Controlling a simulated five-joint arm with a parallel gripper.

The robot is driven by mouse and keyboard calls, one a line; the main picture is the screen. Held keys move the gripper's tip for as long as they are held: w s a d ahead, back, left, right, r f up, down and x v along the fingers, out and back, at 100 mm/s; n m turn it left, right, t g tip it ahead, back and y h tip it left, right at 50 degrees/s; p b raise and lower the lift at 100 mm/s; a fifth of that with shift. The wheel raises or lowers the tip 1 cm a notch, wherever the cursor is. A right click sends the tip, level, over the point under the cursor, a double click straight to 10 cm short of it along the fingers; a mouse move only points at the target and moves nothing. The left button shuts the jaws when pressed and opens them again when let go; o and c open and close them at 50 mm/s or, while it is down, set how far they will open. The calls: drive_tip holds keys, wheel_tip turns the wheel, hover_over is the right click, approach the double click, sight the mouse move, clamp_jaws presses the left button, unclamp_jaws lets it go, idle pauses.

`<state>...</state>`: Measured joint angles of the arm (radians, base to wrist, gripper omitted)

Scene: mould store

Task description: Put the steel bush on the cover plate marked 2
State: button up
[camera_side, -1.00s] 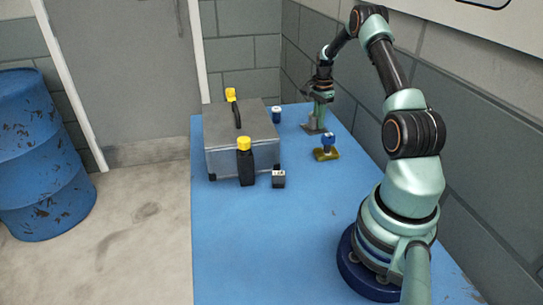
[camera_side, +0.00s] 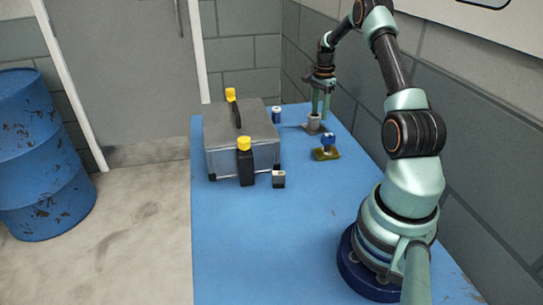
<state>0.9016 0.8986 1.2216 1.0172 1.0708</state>
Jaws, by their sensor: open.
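A small grey cylinder, which looks like the steel bush (camera_side: 314,121), stands upright on a flat grey plate (camera_side: 306,128) near the far right of the blue table. My gripper (camera_side: 320,112) is open and points down just above it, with the fingertips close to its top. A brownish-yellow plate (camera_side: 319,156) lies nearer, with a blue piece (camera_side: 328,140) on it. The marks on both plates are too small to read, so I cannot tell which is 2.
A blue-and-white cylinder (camera_side: 277,115) and a small dark block (camera_side: 278,181) are nearby. The blue table (camera_side: 255,240) is clear in front.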

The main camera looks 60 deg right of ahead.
sight(319, 117)
wheel_tip(319, 117, up, 8)
drive_tip(key=w+a+r+n+t, duration=0.1)
drive_tip(key=w+a+r+n, duration=0.2)
drive_tip(key=a, duration=0.4)
drive_tip(key=a+r+n+h, duration=0.1)
drive_tip(key=a+r+n, duration=0.35)
drive_tip(key=a, duration=0.25)
drive_tip(key=w+a+r+n+t, duration=0.1)
drive_tip(key=w+a+r+n, duration=0.2)
drive_tip(key=a, duration=0.4)
drive_tip(key=s+a+n+t, duration=0.1)
drive_tip(key=s+a+n, duration=0.2)
drive_tip(key=a, duration=0.3)
drive_tip(key=s+a+n+t, duration=0.1)
drive_tip(key=s+a+n, duration=0.2)
drive_tip(key=a+n, duration=0.2)
drive_tip(key=s+a+r+n+t+y, duration=0.1)
drive_tip(key=s+a+n, duration=0.3)
drive_tip(key=a, duration=0.5)
drive_tip(key=shift+a+t, duration=0.2)
drive_tip(key=shift+t, duration=0.1)
